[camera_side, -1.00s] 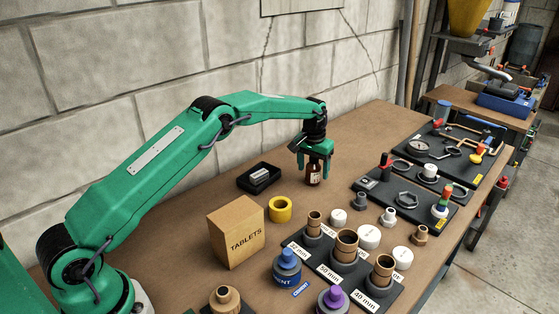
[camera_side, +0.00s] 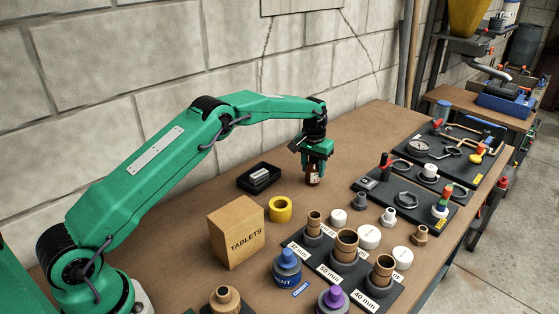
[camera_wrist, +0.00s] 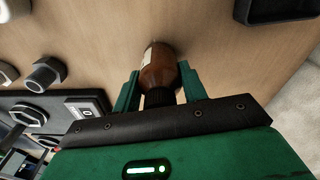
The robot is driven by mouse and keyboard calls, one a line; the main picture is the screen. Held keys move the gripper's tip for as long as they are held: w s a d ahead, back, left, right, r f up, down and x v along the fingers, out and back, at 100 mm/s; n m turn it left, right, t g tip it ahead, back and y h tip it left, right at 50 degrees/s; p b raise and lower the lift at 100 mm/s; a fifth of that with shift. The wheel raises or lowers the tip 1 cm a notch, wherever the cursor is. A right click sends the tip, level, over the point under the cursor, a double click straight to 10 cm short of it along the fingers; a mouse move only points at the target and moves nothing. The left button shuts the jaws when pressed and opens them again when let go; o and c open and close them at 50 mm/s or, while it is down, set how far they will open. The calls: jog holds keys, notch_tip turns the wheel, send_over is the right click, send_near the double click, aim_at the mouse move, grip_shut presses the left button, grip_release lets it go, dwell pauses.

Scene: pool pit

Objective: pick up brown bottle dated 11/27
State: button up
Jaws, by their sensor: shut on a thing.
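The brown bottle (camera_side: 313,174) stands upright on the bench, with a pale label facing the side camera; the date on it is too small to read. My gripper (camera_side: 315,165) is above and around it, its green fingers shut on the bottle's sides. In the wrist view the bottle (camera_wrist: 159,70) sits between the two fingers (camera_wrist: 157,90), its dark ribbed cap towards my palm and an edge of the label showing.
A black tray (camera_side: 245,184) lies left of the bottle. The TABLETS box (camera_side: 236,238) and yellow ring (camera_side: 280,216) stand nearer the camera. A black fitting board (camera_side: 300,246) and tool boards (camera_side: 372,191) lie to the right. Bare bench surrounds the bottle.

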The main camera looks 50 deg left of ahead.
jog(key=shift+r, duration=0.2)
jog(key=shift+r, duration=1.3)
jog(key=s+d+r, duration=0.5)
jog(key=d+r, duration=0.3)
jog(key=d, duration=0.2)
jog(key=shift+s+d, duration=0.15)
jog(key=shift+d, duration=0.05)
jog(key=shift+a, duration=0.1)
